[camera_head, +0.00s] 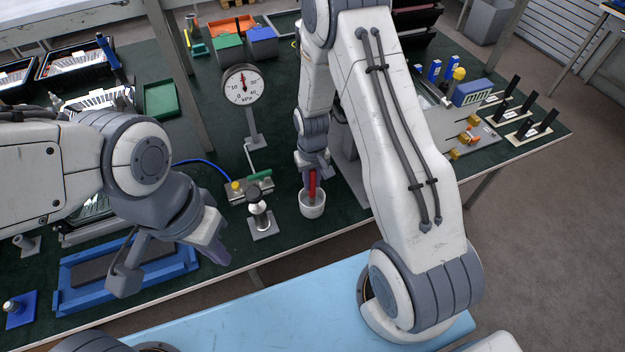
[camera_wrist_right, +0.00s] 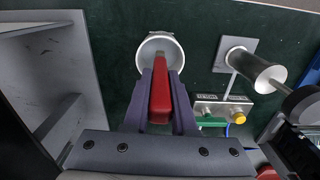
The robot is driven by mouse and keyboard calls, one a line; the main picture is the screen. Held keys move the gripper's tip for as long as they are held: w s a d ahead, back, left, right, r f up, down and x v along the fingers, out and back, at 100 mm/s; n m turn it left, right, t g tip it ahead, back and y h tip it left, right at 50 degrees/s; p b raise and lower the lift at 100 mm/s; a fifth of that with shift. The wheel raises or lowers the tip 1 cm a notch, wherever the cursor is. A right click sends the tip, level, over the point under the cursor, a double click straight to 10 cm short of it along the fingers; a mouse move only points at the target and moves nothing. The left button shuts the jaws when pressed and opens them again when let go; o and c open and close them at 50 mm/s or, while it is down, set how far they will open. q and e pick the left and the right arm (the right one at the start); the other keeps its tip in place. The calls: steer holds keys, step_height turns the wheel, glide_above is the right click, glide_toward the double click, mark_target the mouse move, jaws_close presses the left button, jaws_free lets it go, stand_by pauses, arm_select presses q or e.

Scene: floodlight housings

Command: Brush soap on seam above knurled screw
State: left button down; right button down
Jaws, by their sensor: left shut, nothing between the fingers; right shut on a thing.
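My right gripper (camera_head: 313,168) is shut on the red handle of a brush (camera_head: 312,184), pointing down into a white cup (camera_head: 312,208). In the right wrist view the red handle (camera_wrist_right: 160,95) sits between the fingers and its lower end is hidden in the cup (camera_wrist_right: 160,45). Left of the cup in the head view, a dark and pale cylindrical housing (camera_head: 259,215) stands on a square grey base; it also shows in the right wrist view (camera_wrist_right: 258,72). I cannot make out a seam or knurled screw. My left gripper (camera_head: 216,252) is shut and empty, above the table's front edge.
A metal block (camera_head: 240,192) with a yellow knob and green lever stands behind the housing, joined to a blue hose. A pressure gauge (camera_head: 243,86) rises behind it. A blue tray (camera_head: 75,292) lies below my left arm. Fixtures (camera_head: 470,135) stand on the right.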

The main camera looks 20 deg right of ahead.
steer(key=shift+f+b, duration=0.4)
steer(key=shift+f, duration=0.2)
stand_by(1.6)
steer(key=shift+r, duration=0.1)
steer(key=shift+r+p, duration=2.85)
steer(key=shift+r, duration=0.65)
